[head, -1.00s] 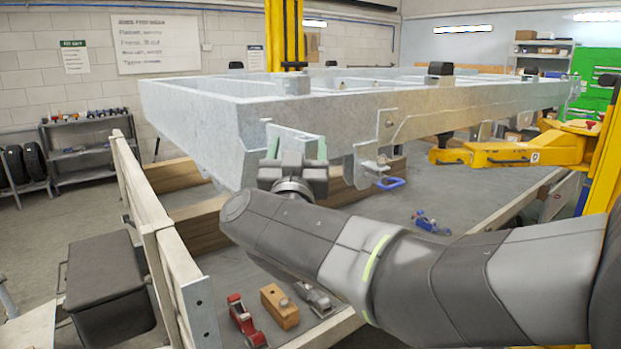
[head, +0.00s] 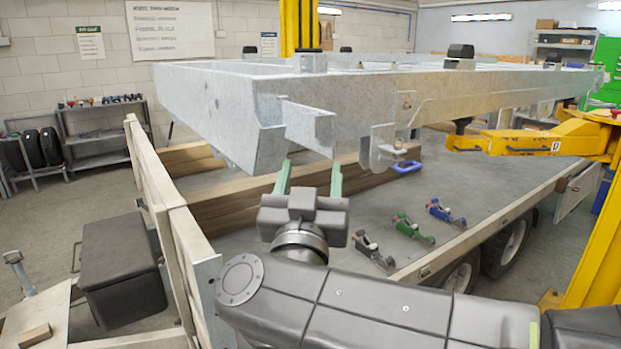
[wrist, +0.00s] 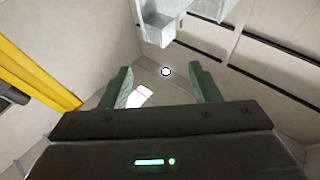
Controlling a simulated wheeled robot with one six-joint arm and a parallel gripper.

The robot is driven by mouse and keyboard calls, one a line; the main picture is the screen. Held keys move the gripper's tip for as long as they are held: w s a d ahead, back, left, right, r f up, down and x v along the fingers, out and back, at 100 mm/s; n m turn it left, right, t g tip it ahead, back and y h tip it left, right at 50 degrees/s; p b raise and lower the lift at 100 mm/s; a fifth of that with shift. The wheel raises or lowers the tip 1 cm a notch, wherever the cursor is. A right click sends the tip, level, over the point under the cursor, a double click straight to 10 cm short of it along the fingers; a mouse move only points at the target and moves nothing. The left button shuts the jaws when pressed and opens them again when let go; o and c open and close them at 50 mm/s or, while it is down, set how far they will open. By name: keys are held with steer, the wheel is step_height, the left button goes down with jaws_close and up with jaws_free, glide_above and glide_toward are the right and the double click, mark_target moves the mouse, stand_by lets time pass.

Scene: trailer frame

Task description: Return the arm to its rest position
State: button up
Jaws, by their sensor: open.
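My gripper (head: 309,179) is in the lower middle of the head view, its two green fingers pointing up and spread apart. Nothing is between them. It is below and in front of the near corner of the grey metal trailer frame (head: 340,103), close to a bracket under the frame. In the wrist view my gripper (wrist: 160,88) is also open and empty. A grey metal bracket (wrist: 158,25) shows above and beyond the fingers there. My arm runs from the gripper to the lower right of the head view.
The wooden-sided bed (head: 183,241) below holds green (head: 412,229), blue (head: 445,213) and grey (head: 372,249) tools. A blue-handled clamp (head: 407,167) hangs at the frame. A yellow lift arm (head: 530,142) is at right. A black box (head: 120,268) stands at left.

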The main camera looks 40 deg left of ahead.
mark_target(314, 129)
steer(key=shift+w+r, duration=0.1)
steer(key=x, duration=0.3)
steer(key=p+x, duration=0.1)
steer(key=x, duration=0.3)
steer(key=p+x, duration=0.1)
steer(key=x, duration=0.3)
steer(key=shift+a+f, duration=0.3)
steer(key=shift+a, duration=0.1)
steer(key=shift+d, duration=0.1)
